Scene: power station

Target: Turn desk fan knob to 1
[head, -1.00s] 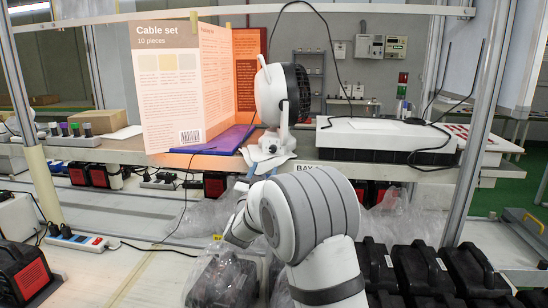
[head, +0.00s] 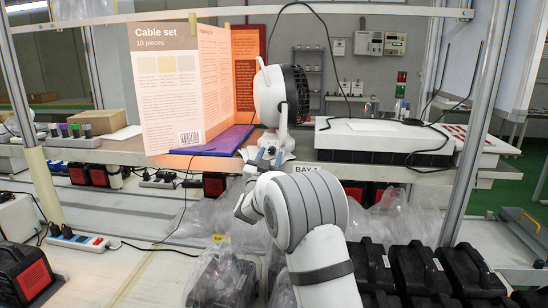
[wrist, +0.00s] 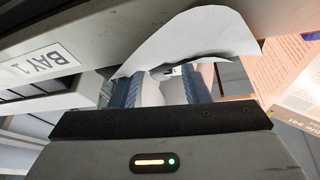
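The white desk fan (head: 270,95) with its black rear cage stands on the shelf edge, side-on in the head view. Its flared white base (head: 284,156) is partly covered by my gripper (head: 266,156), whose bluish fingers are at the base's front. In the wrist view my gripper (wrist: 168,85) has its two blue fingers apart, close under the pale underside or rim of the fan base (wrist: 195,38). A small dark detail and a tiny mark show between the fingertips. I cannot make out the knob or its setting clearly, nor whether the fingers touch it.
The cable set board (head: 165,85) stands left of the fan, by a purple mat (head: 225,140). A white-topped case (head: 385,137) is to the right. The shelf edge carries a BAY 1 label (wrist: 50,62). Black cases (head: 415,270) crowd below right.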

